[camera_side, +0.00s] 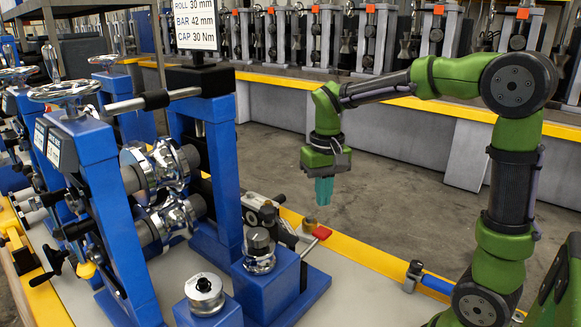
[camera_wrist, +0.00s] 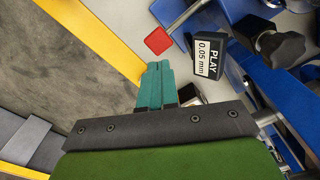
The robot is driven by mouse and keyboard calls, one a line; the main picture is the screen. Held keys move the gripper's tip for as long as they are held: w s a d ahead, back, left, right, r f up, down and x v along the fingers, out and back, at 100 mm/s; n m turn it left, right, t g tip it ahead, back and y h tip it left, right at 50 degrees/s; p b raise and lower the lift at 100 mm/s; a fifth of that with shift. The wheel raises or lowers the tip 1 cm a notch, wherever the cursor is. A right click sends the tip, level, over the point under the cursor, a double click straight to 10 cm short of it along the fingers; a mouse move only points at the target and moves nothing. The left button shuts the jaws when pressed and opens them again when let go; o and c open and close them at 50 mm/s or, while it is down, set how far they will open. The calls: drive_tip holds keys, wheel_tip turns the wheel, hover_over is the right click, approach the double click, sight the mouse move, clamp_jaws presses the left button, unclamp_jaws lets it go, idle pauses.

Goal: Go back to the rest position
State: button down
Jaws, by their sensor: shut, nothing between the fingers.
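My gripper (camera_side: 324,191) hangs from the green arm in the side view, pointing down. Its teal fingers are together and empty. It is in the air above and behind the bench's yellow edge, to the right of the blue roll stand (camera_side: 216,150). In the wrist view the shut fingers of my gripper (camera_wrist: 160,68) point toward a red handle end (camera_wrist: 158,41) that lies beyond them. The red handle (camera_side: 321,232) also shows in the side view, below the gripper and apart from it.
Blue blocks with knobs (camera_side: 259,252) stand in front of the roll stand. A sign (camera_side: 195,25) rises above it. A "PLAY 0.05 mm" label (camera_wrist: 209,58) shows in the wrist view. A blue-handled tool (camera_side: 428,281) lies near the yellow edge.

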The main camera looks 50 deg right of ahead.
drive_tip(key=s+a+r+n+t+y, duration=0.2)
drive_tip(key=s+a+r+t, duration=0.1)
drive_tip(key=s+a+t, duration=0.4)
drive_tip(key=shift+s+a, duration=1.15)
drive_tip(key=shift+s, duration=0.7)
